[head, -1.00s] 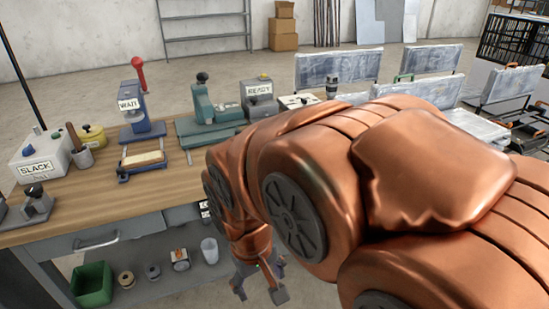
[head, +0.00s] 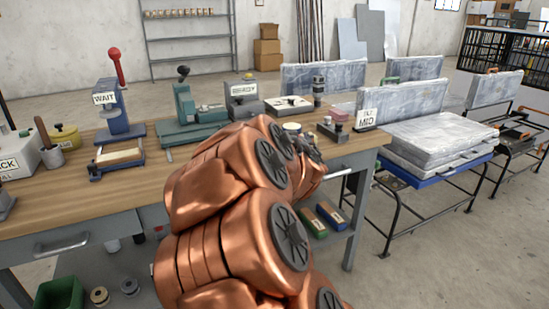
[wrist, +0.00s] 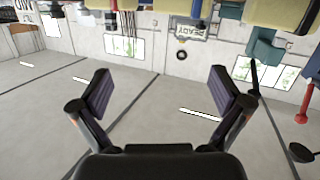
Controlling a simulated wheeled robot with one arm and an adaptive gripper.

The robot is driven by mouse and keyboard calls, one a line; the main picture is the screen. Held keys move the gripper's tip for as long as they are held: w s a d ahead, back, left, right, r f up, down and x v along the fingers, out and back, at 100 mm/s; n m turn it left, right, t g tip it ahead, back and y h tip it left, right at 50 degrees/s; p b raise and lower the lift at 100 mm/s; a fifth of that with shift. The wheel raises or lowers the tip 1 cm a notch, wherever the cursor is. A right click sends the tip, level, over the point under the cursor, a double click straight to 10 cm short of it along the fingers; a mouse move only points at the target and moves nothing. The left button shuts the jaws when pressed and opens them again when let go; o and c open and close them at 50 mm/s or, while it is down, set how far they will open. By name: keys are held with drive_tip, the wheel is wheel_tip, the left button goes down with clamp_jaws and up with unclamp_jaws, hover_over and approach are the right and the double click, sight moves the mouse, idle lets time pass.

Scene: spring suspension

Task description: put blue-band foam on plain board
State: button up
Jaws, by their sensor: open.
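I cannot pick out a blue band on any foam piece for certain. In the head view my copper arm hides most of the gripper and part of the bench.
A press marked WAIT (head: 121,110), a teal press (head: 188,108) and a READY box (head: 242,100) stand along the bench (head: 120,190). A MID sign (head: 366,120) is at its right end. Green and blue boxes (head: 329,213) sit below. Quilted pads on stands (head: 435,140) fill the right.

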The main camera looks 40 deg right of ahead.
drive_tip(key=w+f+n+t+y+b, duration=0.1)
drive_tip(key=w+d+f+n+t+y+b, duration=0.1)
drive_tip(key=f+t+y+b, duration=0.1)
drive_tip(key=w+f+n+t+y+b, duration=0.1)
drive_tip(key=w+f, duration=0.1)
drive_tip(key=shift+d+f+t+b, duration=0.25)
drive_tip(key=shift+d+t+b, duration=0.05)
drive_tip(key=shift+t, duration=0.1)
drive_tip(key=shift+d+b+x, duration=0.15)
drive_tip(key=shift+b+x, duration=0.25)
drive_tip(key=shift+x, duration=0.5)
drive_tip(key=shift+d+b+x, duration=0.15)
drive_tip(key=shift+b+x, duration=0.2)
drive_tip(key=shift+x, duration=0.55)
drive_tip(key=shift+b+x, duration=0.3)
drive_tip(key=shift+x, duration=0.85)
drive_tip(key=c, duration=1)
